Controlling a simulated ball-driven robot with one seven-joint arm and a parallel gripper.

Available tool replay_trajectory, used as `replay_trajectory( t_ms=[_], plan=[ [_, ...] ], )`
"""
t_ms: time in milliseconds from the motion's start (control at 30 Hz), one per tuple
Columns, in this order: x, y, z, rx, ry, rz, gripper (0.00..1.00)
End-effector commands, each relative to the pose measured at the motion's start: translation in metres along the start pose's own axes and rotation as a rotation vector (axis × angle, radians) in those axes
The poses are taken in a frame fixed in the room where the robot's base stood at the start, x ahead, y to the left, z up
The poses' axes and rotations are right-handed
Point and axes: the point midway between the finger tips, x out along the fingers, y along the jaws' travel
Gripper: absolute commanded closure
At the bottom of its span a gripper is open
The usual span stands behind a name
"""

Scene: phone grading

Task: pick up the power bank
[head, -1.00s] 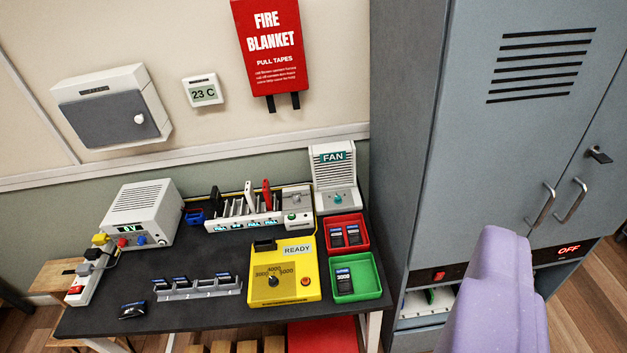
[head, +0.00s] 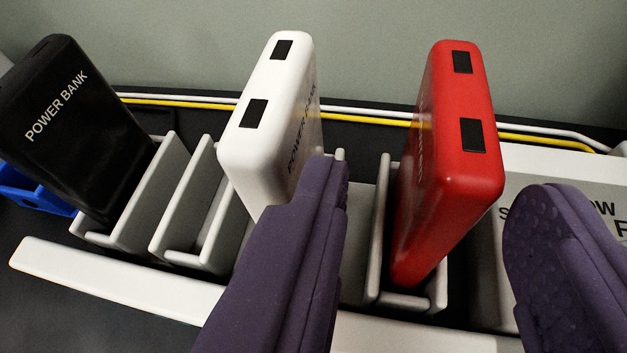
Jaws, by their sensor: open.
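Three power banks stand upright in slots of a pale grey rack (head: 105,281). The black power bank (head: 68,130) is at the far left and leans a little. The white power bank (head: 268,115) is in the middle. The red power bank (head: 450,150) is on the right. My purple gripper (head: 430,215) is open. Its left finger is between the white and red ones and hides the lower part of the white one. Its right finger is right of the red one. The red power bank stands in the gap between the fingers; I see no contact.
White and yellow cables (head: 370,119) run behind the rack along the wall (head: 380,45). A blue object (head: 35,188) lies at the left edge. A light panel with partly hidden lettering (head: 570,178) is at the right, behind the right finger.

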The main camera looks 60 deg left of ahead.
Motion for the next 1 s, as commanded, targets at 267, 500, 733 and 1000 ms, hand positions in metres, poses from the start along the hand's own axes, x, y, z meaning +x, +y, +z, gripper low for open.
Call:
replay_trajectory(
  t_ms=[267,500,733,1000],
  plan=[
    [0.045,0.005,-0.001,0.001,0.004,0.004,0.5],
    [0.067,0.005,-0.004,0.001,0.003,0.003,0.5],
    [0.067,0.005,-0.005,0.001,0.002,0.004,0.61],
    [0.067,0.005,-0.005,0.001,0.004,0.004,1.0]
  ],
)
